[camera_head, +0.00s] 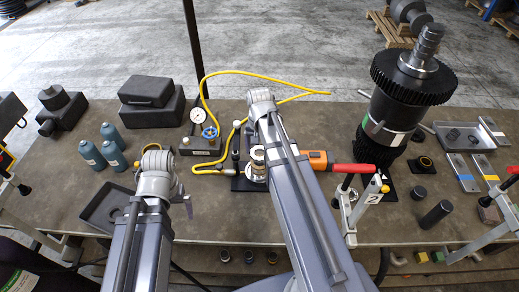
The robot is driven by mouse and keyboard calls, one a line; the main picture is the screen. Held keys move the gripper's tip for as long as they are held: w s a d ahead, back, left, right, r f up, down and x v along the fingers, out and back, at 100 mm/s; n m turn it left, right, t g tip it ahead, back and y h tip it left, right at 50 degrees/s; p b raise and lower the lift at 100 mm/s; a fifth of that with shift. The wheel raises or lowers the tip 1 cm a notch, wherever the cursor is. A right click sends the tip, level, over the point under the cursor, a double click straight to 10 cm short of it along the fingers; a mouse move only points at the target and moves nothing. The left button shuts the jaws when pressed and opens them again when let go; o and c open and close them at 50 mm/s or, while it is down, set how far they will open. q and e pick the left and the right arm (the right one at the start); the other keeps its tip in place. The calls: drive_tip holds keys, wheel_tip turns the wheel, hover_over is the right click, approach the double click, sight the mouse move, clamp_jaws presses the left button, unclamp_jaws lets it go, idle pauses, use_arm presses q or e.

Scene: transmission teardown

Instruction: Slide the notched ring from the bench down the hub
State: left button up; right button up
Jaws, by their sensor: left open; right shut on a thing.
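A silver stepped cylinder (257,172), which looks like the hub, stands upright on a black base plate (240,184) at mid-bench. My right arm partly covers it. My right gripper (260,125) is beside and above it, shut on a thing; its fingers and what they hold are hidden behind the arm. I cannot make out the notched ring or whether it is the held thing. My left gripper (182,202) is open and empty over the bench, to the left of the hub, by the dark tray (98,212).
A pressure gauge (197,116) with a yellow hose (240,73) is behind the grippers. An orange tool (316,160) and red-handled clamp (354,168) are right of the hub. A large gear shaft (397,110) stands farther right. Blue-grey bottles (92,155) stand left.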

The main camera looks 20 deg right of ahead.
drive_tip(key=shift+f+b, duration=1.35)
drive_tip(key=shift+f, duration=0.25)
drive_tip(key=o, duration=1.5)
drive_tip(key=shift+r, duration=0.2)
wheel_tip(320, 180, up, 14)
drive_tip(key=p, duration=1.5)
drive_tip(key=shift+r, duration=0.25)
drive_tip(key=shift+f, duration=0.1)
wheel_tip(320, 180, down, 7)
drive_tip(key=b, duration=0.7)
drive_tip(key=shift+f+b, duration=0.15)
drive_tip(key=shift+b, duration=0.15)
